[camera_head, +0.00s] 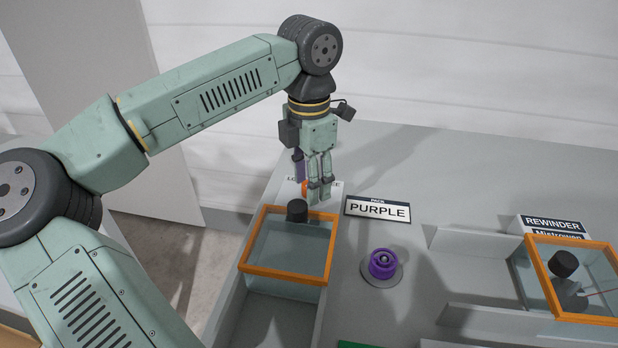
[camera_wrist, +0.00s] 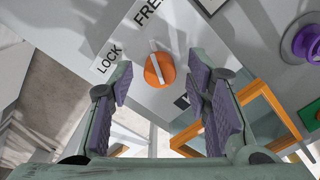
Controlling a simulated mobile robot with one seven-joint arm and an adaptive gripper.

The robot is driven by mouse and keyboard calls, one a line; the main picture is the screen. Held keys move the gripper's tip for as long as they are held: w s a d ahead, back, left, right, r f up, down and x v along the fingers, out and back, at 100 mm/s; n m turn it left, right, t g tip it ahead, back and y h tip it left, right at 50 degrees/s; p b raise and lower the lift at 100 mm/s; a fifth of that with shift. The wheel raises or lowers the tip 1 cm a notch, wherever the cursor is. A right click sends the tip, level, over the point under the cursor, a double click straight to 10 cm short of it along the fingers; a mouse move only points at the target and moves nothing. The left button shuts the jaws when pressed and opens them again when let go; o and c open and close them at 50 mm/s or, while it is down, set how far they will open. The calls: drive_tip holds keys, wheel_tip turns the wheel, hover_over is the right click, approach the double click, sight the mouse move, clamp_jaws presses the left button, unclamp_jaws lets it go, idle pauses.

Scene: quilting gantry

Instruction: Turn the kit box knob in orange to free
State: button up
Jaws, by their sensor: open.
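The orange knob (camera_wrist: 159,70) lies on a grey surface in the wrist view, with a pale bar across it. The bar's upper end leans toward the word FREE on the white label (camera_wrist: 108,60); LOCK is off to the left. In the head view the knob (camera_head: 305,188) is mostly hidden by my fingers, and so is much of the label (camera_head: 335,186). My gripper (camera_head: 321,198) points down over the knob; it also shows in the wrist view (camera_wrist: 159,88), its purple-padded fingers apart on either side of the knob. I see no clear contact.
An orange-rimmed clear box (camera_head: 285,276) with a black cylinder (camera_head: 297,210) stands just in front of my gripper. A PURPLE sign (camera_head: 378,209) and a purple knob (camera_head: 383,263) are to the right. Another orange-rimmed box (camera_head: 565,239) stands far right.

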wheel_tip(320, 180, up, 12)
idle(0.6)
